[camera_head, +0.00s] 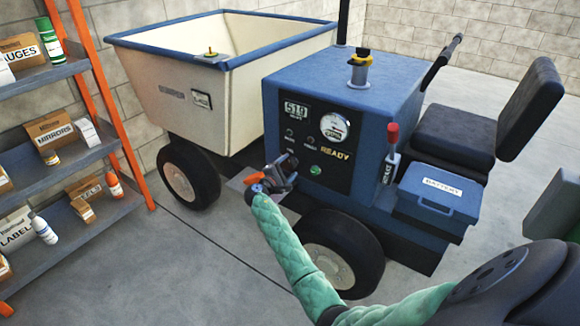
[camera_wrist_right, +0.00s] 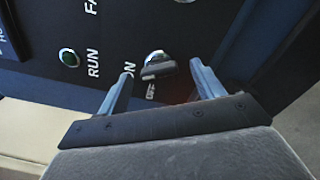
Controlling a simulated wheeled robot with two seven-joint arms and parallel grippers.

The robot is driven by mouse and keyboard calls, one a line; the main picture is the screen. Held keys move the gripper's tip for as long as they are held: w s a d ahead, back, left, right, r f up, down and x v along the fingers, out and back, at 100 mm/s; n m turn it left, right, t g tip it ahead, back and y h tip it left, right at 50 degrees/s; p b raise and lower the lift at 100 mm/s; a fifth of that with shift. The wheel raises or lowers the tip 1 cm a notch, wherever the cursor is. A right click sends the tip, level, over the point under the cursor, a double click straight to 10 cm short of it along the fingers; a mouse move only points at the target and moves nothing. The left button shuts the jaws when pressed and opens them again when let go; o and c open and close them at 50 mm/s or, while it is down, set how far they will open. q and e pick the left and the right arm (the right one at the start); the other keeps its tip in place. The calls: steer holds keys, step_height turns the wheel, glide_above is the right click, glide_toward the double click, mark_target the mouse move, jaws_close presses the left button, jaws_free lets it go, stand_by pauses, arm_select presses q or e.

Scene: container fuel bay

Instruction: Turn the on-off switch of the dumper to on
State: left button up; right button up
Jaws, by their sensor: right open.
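The dumper (camera_head: 390,115) is blue with a cream skip, and its dark control panel (camera_head: 345,180) faces me. In the right wrist view the on-off switch (camera_wrist_right: 158,66) is a small round knob with a grey bar handle, with ON and partly hidden OFF lettering beside it. I cannot tell which label the handle points to. My right gripper (camera_wrist_right: 162,73) is open, with one finger on each side of the knob; contact is unclear. In the head view the right gripper (camera_head: 281,174) is at the panel's lower left and hides the switch. My left gripper is out of view.
A green RUN lamp (camera_wrist_right: 69,57) is beside the switch. The panel bears a gauge (camera_head: 334,126) and a READY display (camera_head: 335,153). A red-handled lever (camera_head: 392,135), battery box (camera_head: 437,195) and seat (camera_head: 450,135) are to the right. Loaded shelves (camera_head: 65,160) stand left.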

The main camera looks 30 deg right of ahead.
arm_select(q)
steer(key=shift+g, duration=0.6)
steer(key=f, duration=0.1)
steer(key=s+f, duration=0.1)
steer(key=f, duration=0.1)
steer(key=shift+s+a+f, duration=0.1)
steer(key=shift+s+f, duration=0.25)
arm_select(e)
steer(key=v, duration=0.6)
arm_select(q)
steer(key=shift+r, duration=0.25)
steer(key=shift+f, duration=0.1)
arm_select(e)
steer(key=shift+m, duration=0.3)
